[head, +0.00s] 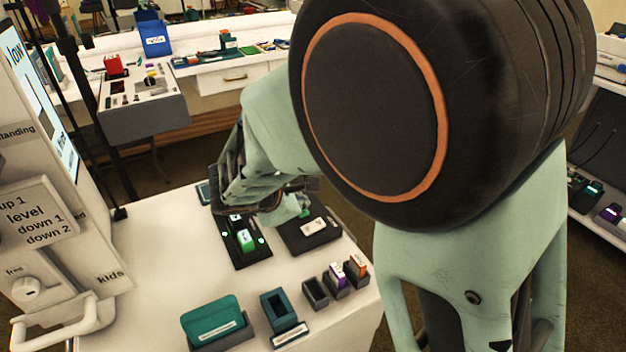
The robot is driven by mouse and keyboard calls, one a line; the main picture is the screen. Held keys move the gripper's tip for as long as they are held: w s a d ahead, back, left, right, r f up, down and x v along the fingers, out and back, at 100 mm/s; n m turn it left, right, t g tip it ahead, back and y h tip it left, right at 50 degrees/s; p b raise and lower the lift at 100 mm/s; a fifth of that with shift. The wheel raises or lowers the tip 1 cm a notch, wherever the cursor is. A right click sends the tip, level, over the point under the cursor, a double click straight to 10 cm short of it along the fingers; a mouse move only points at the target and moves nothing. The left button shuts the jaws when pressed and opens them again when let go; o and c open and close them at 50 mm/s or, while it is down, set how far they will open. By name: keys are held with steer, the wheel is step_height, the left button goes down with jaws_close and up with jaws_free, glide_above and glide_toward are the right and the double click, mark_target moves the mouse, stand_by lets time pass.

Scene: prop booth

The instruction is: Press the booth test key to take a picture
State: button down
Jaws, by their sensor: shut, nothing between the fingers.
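A black panel (252,257) lies on the white counter, with a lit green key (246,240) and small green lights beside it. Its label is too small to read, so I cannot tell whether this is the booth test key. A second dark panel (326,242) with a white label plate sits just to its right. My gripper (236,203) is shut and empty over the far end of the first panel, beyond the green key in the picture. It hides that end and part of the second panel. I cannot tell whether its tips touch anything.
At the counter's near side stand a teal holder (212,318), a teal open box (284,310) and small dark bins (316,293), some with colored blocks. The booth (75,225), with screen, sign, knob and handle, borders the left. The counter's left middle is clear.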

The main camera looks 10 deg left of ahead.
steer(key=shift+r, duration=0.3)
step_height(320, 180, up, 5)
steer(key=p, duration=0.4)
steer(key=shift+f, duration=0.1)
steer(key=shift+d, duration=0.1)
stand_by(0.6)
